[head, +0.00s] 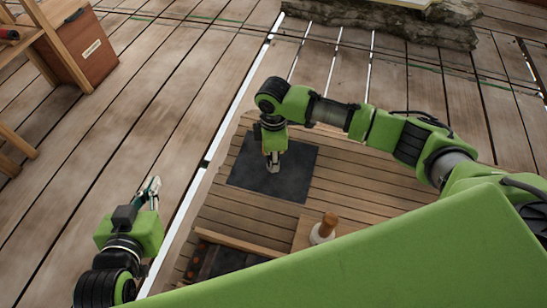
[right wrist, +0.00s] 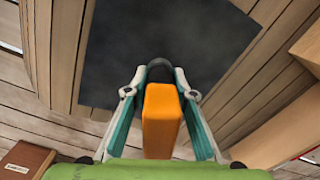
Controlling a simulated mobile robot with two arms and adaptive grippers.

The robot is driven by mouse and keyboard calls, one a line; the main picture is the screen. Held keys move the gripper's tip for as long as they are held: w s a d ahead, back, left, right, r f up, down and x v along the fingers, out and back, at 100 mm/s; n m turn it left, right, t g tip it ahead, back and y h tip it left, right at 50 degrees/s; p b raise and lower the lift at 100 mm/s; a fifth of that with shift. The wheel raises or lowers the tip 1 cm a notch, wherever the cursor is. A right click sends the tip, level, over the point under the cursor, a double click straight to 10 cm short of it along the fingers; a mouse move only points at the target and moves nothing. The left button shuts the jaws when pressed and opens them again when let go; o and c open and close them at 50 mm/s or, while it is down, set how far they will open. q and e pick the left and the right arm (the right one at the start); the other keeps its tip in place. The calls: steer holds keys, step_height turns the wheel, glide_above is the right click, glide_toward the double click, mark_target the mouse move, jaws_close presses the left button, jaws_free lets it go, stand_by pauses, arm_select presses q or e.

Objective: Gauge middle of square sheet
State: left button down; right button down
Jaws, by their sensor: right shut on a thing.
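The square sheet (head: 300,185) is dark grey and lies flat on the wooden planks; it fills the upper middle of the right wrist view (right wrist: 165,40). My right gripper (head: 272,165) points down over the sheet's left-middle part in the head view. In the right wrist view the right gripper (right wrist: 160,85) is shut on an orange block-shaped tool (right wrist: 160,115). The tool's dark rounded end is over the sheet; I cannot tell whether it touches. My left gripper (head: 152,186) is off to the left of the white strip, its fingers a little apart and empty.
A wooden-handled tool (head: 325,228) stands on a board near the front. A tray (head: 225,238) with dark contents lies at its left. A brown box (head: 82,48) stands at the upper left, and stone blocks (head: 390,20) lie at the back.

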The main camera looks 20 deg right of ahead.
arm_select(q)
steer(key=shift+s+a+f+g+y+p, duration=0.2)
steer(key=shift+s+a+f+g, duration=0.1)
steer(key=shift+s+f+g, duration=0.45)
steer(key=shift+s+a+f+g+y+p, duration=0.15)
steer(key=shift+s+a+f+g, duration=0.25)
steer(key=shift+s+f, duration=0.5)
stand_by(6.3)
